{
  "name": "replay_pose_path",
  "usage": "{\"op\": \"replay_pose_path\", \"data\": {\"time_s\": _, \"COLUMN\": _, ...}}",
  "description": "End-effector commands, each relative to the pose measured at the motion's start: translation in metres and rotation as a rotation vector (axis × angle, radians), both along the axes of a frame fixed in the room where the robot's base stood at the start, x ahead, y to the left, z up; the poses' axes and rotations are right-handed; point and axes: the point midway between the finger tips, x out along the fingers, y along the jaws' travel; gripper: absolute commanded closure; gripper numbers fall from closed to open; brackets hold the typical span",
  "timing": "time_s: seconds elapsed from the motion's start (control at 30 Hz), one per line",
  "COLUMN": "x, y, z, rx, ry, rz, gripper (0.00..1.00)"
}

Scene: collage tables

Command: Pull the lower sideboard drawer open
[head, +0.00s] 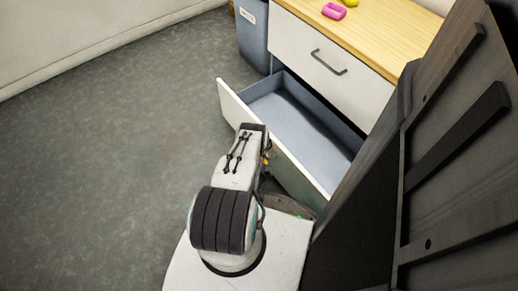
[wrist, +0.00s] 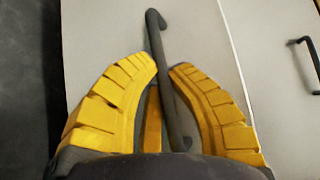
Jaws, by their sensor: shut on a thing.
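The sideboard has a light wooden top (head: 385,35) and pale drawer fronts. Its lower drawer (head: 295,125) stands well out and open, with an empty grey-blue inside. The lower drawer's dark bar handle (wrist: 158,45) runs between my gripper's two yellow fingers in the wrist view. My gripper (wrist: 165,75) is shut on this handle. In the head view my arm reaches to the drawer's front, and the fingers are mostly hidden behind the wrist. The upper drawer (head: 325,55) is closed, and its dark handle also shows in the wrist view (wrist: 303,65).
A pink object (head: 334,11) and a yellow object (head: 350,2) lie on the sideboard top. A grey-blue bin (head: 253,38) with a white label stands left of the sideboard. Grey floor (head: 110,150) lies clear to the left.

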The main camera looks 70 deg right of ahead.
Motion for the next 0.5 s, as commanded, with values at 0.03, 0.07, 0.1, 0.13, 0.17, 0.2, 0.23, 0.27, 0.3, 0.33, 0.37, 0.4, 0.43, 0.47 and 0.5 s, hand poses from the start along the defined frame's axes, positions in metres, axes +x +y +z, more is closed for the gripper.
{"op": "replay_pose_path", "data": {"time_s": 0.03, "x": 0.0000, "y": 0.0018, "z": -0.0030, "rx": 0.009, "ry": 0.001, "rz": 0.000, "gripper": 1.00}}
{"op": "replay_pose_path", "data": {"time_s": 0.07, "x": 0.0000, "y": 0.0018, "z": -0.0031, "rx": 0.009, "ry": 0.001, "rz": 0.000, "gripper": 1.00}}
{"op": "replay_pose_path", "data": {"time_s": 0.1, "x": 0.0000, "y": 0.0018, "z": -0.0031, "rx": 0.010, "ry": 0.001, "rz": 0.000, "gripper": 1.00}}
{"op": "replay_pose_path", "data": {"time_s": 0.13, "x": 0.0000, "y": 0.0018, "z": -0.0032, "rx": 0.010, "ry": 0.001, "rz": 0.000, "gripper": 1.00}}
{"op": "replay_pose_path", "data": {"time_s": 0.17, "x": 0.0000, "y": 0.0018, "z": -0.0033, "rx": 0.010, "ry": 0.001, "rz": 0.000, "gripper": 1.00}}
{"op": "replay_pose_path", "data": {"time_s": 0.2, "x": 0.0000, "y": 0.0018, "z": -0.0033, "rx": 0.010, "ry": 0.001, "rz": 0.000, "gripper": 1.00}}
{"op": "replay_pose_path", "data": {"time_s": 0.23, "x": 0.0000, "y": 0.0019, "z": -0.0034, "rx": 0.010, "ry": 0.001, "rz": 0.000, "gripper": 1.00}}
{"op": "replay_pose_path", "data": {"time_s": 0.27, "x": 0.0000, "y": 0.0019, "z": -0.0034, "rx": 0.010, "ry": 0.001, "rz": 0.000, "gripper": 1.00}}
{"op": "replay_pose_path", "data": {"time_s": 0.3, "x": 0.0000, "y": 0.0019, "z": -0.0034, "rx": 0.010, "ry": 0.001, "rz": 0.000, "gripper": 1.00}}
{"op": "replay_pose_path", "data": {"time_s": 0.33, "x": 0.0000, "y": 0.0019, "z": -0.0035, "rx": 0.011, "ry": 0.001, "rz": 0.000, "gripper": 1.00}}
{"op": "replay_pose_path", "data": {"time_s": 0.37, "x": -0.0001, "y": 0.0019, "z": -0.0035, "rx": 0.011, "ry": 0.001, "rz": 0.000, "gripper": 0.83}}
{"op": "replay_pose_path", "data": {"time_s": 0.4, "x": 0.0000, "y": 0.0019, "z": -0.0034, "rx": 0.010, "ry": 0.001, "rz": 0.000, "gripper": 0.80}}
{"op": "replay_pose_path", "data": {"time_s": 0.43, "x": 0.0000, "y": 0.0018, "z": -0.0032, "rx": 0.010, "ry": 0.001, "rz": 0.000, "gripper": 0.77}}
{"op": "replay_pose_path", "data": {"time_s": 0.47, "x": 0.0000, "y": 0.0016, "z": -0.0029, "rx": 0.009, "ry": 0.001, "rz": 0.000, "gripper": 0.74}}
{"op": "replay_pose_path", "data": {"time_s": 0.5, "x": 0.0000, "y": 0.0014, "z": -0.0026, "rx": 0.008, "ry": 0.001, "rz": 0.000, "gripper": 0.71}}
